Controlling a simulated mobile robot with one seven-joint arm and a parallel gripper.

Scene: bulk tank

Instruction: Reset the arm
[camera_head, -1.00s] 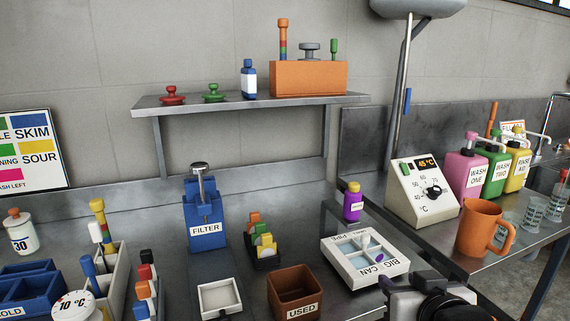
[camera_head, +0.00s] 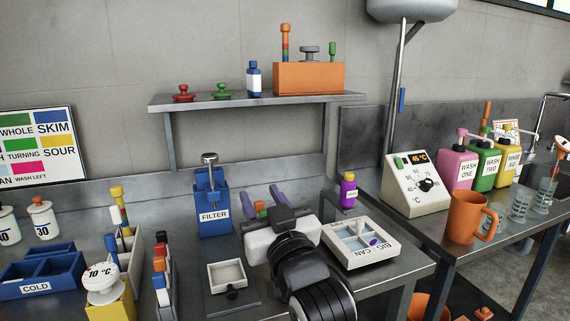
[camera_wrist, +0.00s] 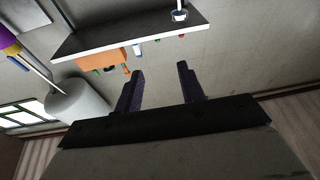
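In the wrist view the open fingers (camera_wrist: 160,90) point toward the grey wall, with the wall shelf (camera_wrist: 130,32) beyond. My arm hides the brown bin marked USED.
On the bench are the blue FILTER holder (camera_head: 214,218), a white tray marked BIG CAN (camera_head: 375,258), a purple bottle (camera_head: 348,190) and blue COLD bins (camera_head: 38,288). An orange mug (camera_head: 462,218) and the temperature box (camera_head: 410,192) stand on the right.

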